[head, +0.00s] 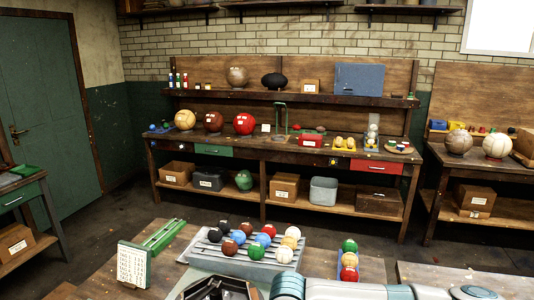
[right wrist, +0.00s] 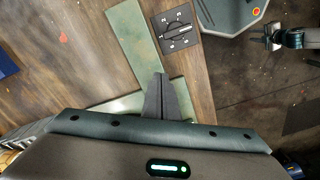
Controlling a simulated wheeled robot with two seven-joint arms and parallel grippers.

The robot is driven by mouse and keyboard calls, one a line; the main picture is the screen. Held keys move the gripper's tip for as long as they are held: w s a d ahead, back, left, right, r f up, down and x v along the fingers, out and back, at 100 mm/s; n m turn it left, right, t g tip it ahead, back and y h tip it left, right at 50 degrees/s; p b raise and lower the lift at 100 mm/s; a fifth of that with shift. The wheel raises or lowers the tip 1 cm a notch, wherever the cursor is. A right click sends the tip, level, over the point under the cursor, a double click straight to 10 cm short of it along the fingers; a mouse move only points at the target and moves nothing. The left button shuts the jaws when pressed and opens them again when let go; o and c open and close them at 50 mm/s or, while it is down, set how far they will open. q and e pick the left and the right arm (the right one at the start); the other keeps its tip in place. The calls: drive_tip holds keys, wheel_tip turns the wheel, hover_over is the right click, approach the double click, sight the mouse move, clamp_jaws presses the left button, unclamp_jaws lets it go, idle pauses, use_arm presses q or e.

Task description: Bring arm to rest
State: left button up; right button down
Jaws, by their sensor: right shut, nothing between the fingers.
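My right gripper (right wrist: 160,76) shows in the right wrist view as dark fingers closed together with nothing between them. It points over the brown wooden table (right wrist: 100,60), near a pale green strip (right wrist: 132,30) and a dark square plate with a dial (right wrist: 176,32). I cannot tell whether the fingertips touch anything. In the head view a pale arm link of mine (head: 340,289) lies along the bottom edge, right of centre. My left gripper is out of view.
A grey rack (head: 215,262) holds several coloured balls on the near table. A small blue tray with balls (head: 373,268), a white lettered board (head: 133,264) and a green rail (head: 163,236) stand near it. A long workbench (head: 285,152) with balls and boxes stands behind, across open floor.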

drive_tip(key=s+a+f+y, duration=0.2)
drive_tip(key=s+a+y, duration=0.3)
drive_tip(key=s+a, duration=0.4)
drive_tip(key=s+d+f+m+t+h, duration=0.1)
drive_tip(key=s+d+f+m+h, duration=0.15)
drive_tip(key=s+d, duration=0.5)
drive_tip(key=s+d+f+m+t+h, duration=0.1)
drive_tip(key=s+d+f+m, duration=0.2)
drive_tip(key=d, duration=0.8)
drive_tip(key=s+d+f+m+t+h, duration=0.2)
drive_tip(key=s+d+f, duration=0.1)
drive_tip(key=s+d, duration=0.55)
wheel_tip(320, 180, down, 31)
drive_tip(key=w+g+b, duration=0.1)
drive_tip(key=g+b, duration=0.1)
drive_tip(key=b, duration=0.3)
drive_tip(key=s+d+f+b, duration=0.2)
drive_tip(key=s+f, duration=0.7)
drive_tip(key=f, duration=0.3)
drive_tip(key=s+d+f+g+b, duration=0.1)
drive_tip(key=s+d+f+b, duration=0.1)
drive_tip(key=s+f, duration=0.7)
wheel_tip(320, 180, down, 4)
drive_tip(key=shift+s+f+n+b, duration=0.1)
drive_tip(key=shift+s+n+b, duration=0.3)
drive_tip(key=shift+b, duration=0.25)
